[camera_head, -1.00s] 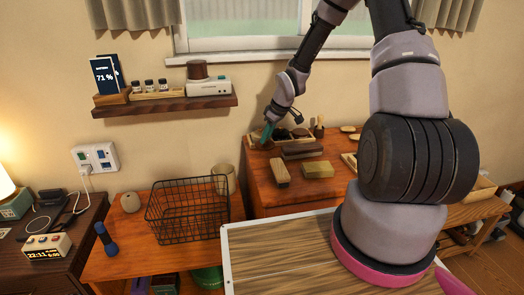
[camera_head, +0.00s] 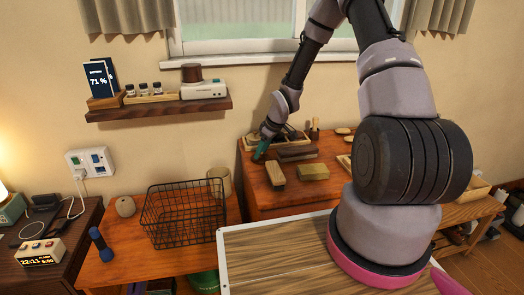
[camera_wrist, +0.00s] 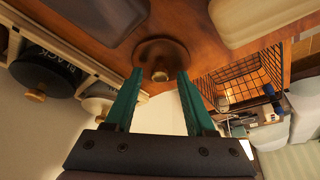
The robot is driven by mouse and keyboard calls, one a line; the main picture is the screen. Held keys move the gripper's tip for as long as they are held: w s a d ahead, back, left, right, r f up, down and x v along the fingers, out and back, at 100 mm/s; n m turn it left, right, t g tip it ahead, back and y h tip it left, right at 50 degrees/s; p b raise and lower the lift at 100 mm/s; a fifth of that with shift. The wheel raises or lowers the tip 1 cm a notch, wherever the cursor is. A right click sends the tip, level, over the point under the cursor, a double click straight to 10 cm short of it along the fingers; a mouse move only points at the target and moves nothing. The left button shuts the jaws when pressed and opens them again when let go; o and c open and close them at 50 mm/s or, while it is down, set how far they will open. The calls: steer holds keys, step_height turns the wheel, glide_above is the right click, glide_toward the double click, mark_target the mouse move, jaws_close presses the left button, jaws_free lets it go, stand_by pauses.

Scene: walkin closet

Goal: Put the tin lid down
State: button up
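The tin lid (camera_wrist: 178,50) is a dark brown disc with a small pale knob. In the wrist view it lies on the orange-brown wooden top, just beyond my fingertips. My gripper (camera_wrist: 160,73) is open, its two teal fingers apart on either side of the knob; I cannot tell whether they touch the lid. In the head view my gripper (camera_head: 262,149) is low over the left part of the wooden cabinet top (camera_head: 262,200), and the lid cannot be made out there. A dark tin labelled BLACK (camera_wrist: 45,68) stands in a wooden tray at the left of the wrist view.
A brown block (camera_head: 275,177) and a tan block (camera_head: 313,172) lie on the cabinet top near my gripper. A black wire basket (camera_head: 185,212) stands on the lower table at left. A wall shelf (camera_head: 160,107) hangs above. A white-edged board (camera_head: 285,245) is in front.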

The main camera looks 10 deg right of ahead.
steer(key=s+d+r+m+h, duration=0.15)
steer(key=s+r, duration=0.35)
steer(key=r, duration=0.5)
steer(key=s+d+r+m+t+h, duration=0.1)
steer(key=s+d+r+m, duration=0.25)
steer(key=r, duration=0.75)
steer(key=s+d+r+m+h, duration=0.1)
steer(key=s+d+r+m, duration=0.1)
steer(key=s+r, duration=0.6)
steer(key=s+a+r+m+t+y, duration=0.1)
steer(key=s+r+m, duration=0.5)
steer(key=s+r, duration=0.7)
steer(key=shift+s+a+t+y, duration=0.15)
steer(key=shift+a+t+y, duration=0.15)
steer(key=shift+t+y, duration=0.55)
steer(key=shift+d+r, duration=0.1)
